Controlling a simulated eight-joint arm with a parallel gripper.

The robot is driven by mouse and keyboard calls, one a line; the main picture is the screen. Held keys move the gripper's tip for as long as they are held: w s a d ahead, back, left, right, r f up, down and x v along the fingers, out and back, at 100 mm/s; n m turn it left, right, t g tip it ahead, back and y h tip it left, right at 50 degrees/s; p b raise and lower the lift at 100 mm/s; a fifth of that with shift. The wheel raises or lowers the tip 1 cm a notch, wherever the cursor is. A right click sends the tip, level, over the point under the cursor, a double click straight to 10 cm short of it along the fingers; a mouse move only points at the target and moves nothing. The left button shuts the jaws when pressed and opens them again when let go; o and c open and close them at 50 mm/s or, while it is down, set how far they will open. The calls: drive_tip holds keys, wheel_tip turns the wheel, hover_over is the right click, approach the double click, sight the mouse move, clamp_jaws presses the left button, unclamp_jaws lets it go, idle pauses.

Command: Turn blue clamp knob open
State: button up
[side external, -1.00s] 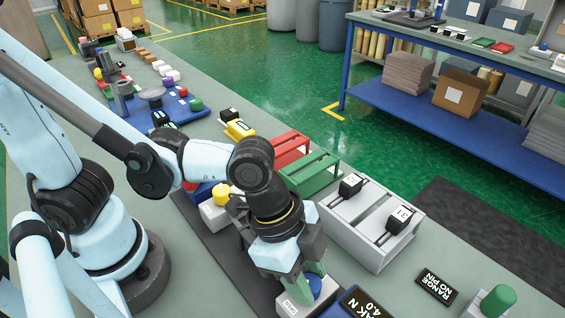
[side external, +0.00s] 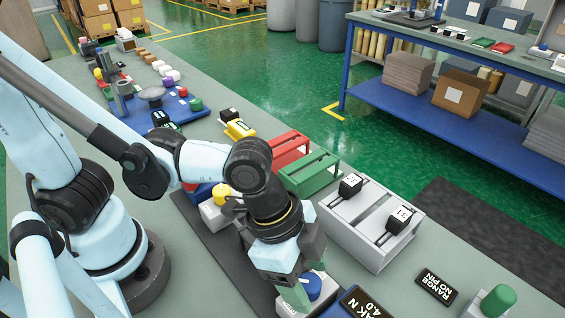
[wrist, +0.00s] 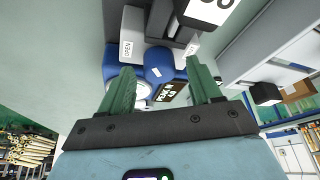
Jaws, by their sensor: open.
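The blue clamp knob (side external: 313,286) is round and sits on a white block near the bottom of the side view. It also shows in the wrist view (wrist: 159,60), beyond and between my green fingertips, with a small white mark on it. A label reading OPEN (wrist: 127,48) is on the white block left of the knob. My gripper (side external: 305,285) is open beside the knob in the side view, with one green finger at its left. The fingers also show spread apart in the wrist view (wrist: 161,78). I cannot tell whether either finger touches the knob.
A black PEAK N display (side external: 364,302) stands close right of the knob. A grey fixture with two slots (side external: 372,232), a RANGE NO PIN sign (side external: 436,287) and a green knob (side external: 498,299) are further right. A yellow knob (side external: 222,193) and a green frame (side external: 309,174) are behind.

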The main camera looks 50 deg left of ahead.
drive_tip(key=v, duration=1.2)
idle(0.5)
drive_tip(key=shift+w+d+f+m+g+h, duration=0.1)
drive_tip(key=shift+w+d+f+m+g, duration=0.45)
drive_tip(key=shift+f, duration=1.35)
drive_tip(key=shift+w+d+f+m+h, duration=0.1)
drive_tip(key=shift+w+d+f+m, duration=0.15)
drive_tip(key=shift+d+f+m, duration=1.1)
drive_tip(key=shift+w+d+f+m+g+h, duration=0.15)
drive_tip(key=shift+w+f+m+g, duration=0.15)
drive_tip(key=shift+f, duration=2.1)
drive_tip(key=shift+c, duration=0.3)
